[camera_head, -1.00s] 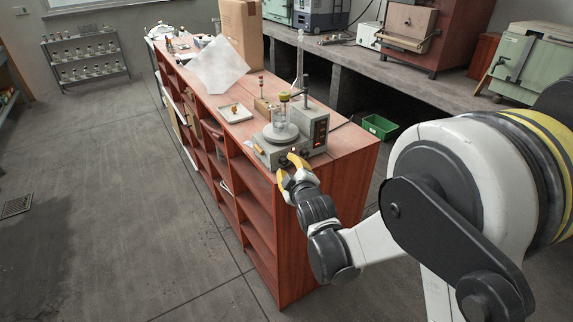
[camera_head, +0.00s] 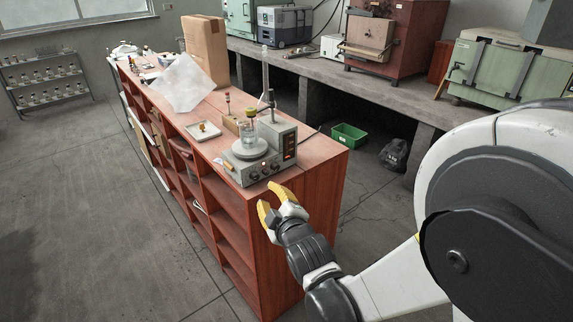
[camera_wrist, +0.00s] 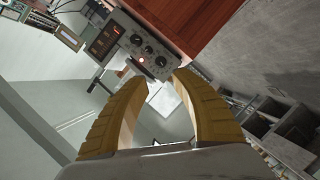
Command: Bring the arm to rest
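My gripper (camera_head: 272,203) has yellow fingers and is held in front of the near end of the red-brown wooden shelf bench (camera_head: 318,166), apart from it. In the wrist view the two yellow fingers (camera_wrist: 158,112) stand apart with nothing between them. My arm reaches in from the right of the head view. A grey hotplate stirrer (camera_head: 262,166) with knobs stands on the bench top just beyond the gripper, and a glass beaker is on its plate. The stirrer's knobbed front panel also shows in the wrist view (camera_wrist: 133,45), beyond the fingertips.
A small white tray (camera_head: 203,131), a clear sheet (camera_head: 181,84) and a cardboard box (camera_head: 205,52) are farther along the bench. A green bin (camera_head: 348,135) and a black bag (camera_head: 394,154) are on the floor at right, by the concrete bench (camera_head: 397,95). Floor at left is clear.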

